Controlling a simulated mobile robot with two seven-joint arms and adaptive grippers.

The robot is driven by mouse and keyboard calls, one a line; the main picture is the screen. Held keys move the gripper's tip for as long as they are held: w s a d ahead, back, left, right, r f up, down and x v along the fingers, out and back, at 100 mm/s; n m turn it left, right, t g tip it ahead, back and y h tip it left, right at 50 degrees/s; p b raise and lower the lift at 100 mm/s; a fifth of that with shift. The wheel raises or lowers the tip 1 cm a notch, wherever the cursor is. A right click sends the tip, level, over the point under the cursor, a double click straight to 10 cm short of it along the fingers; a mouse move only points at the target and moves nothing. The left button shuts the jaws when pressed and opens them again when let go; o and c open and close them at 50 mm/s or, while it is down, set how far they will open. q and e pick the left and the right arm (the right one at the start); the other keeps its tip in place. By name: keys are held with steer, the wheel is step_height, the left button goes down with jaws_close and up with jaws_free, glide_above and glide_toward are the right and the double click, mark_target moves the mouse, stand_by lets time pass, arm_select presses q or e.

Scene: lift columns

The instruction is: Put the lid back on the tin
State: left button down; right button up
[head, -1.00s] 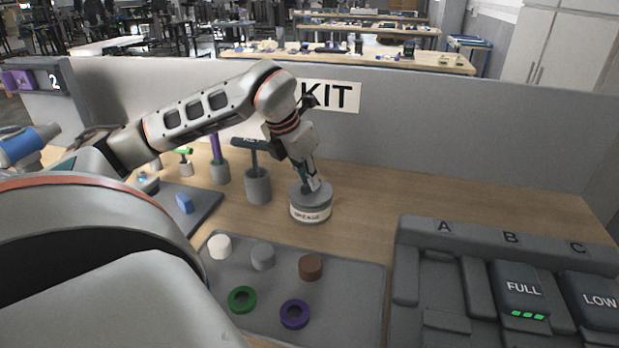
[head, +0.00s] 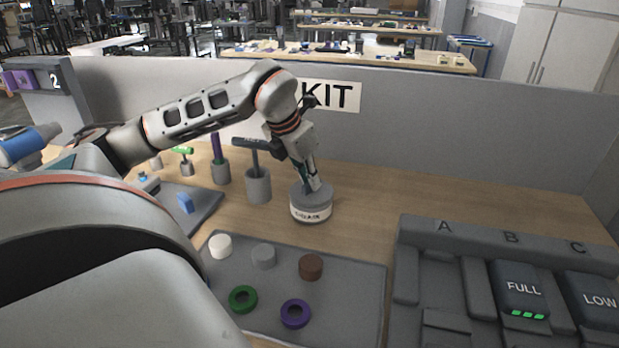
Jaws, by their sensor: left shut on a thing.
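A round tin (head: 310,211) with a white lettered label stands on the wooden bench, near the middle of the head view. A grey lid (head: 319,199) sits on top of it and looks level; whether it is fully seated I cannot tell. My left gripper (head: 313,184) reaches down from above and is shut on the lid. Its fingertips partly hide the lid's top. My right gripper is not in view.
A grey mat (head: 345,290) in front holds white, grey and brown cylinders and green and purple rings. Tools stand in grey holders (head: 258,186) left of the tin. A charger-like rack (head: 415,232) stands at right. The bench behind it is clear.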

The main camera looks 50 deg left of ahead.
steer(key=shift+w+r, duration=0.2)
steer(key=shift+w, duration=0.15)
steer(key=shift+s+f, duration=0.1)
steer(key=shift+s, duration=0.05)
arm_select(q)
steer(key=shift+f, duration=0.15)
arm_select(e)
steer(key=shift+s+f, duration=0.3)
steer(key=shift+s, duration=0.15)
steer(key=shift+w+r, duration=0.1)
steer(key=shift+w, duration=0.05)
arm_select(q)
steer(key=c, duration=2)
jaws_free()
steer(key=o, duration=0.5)
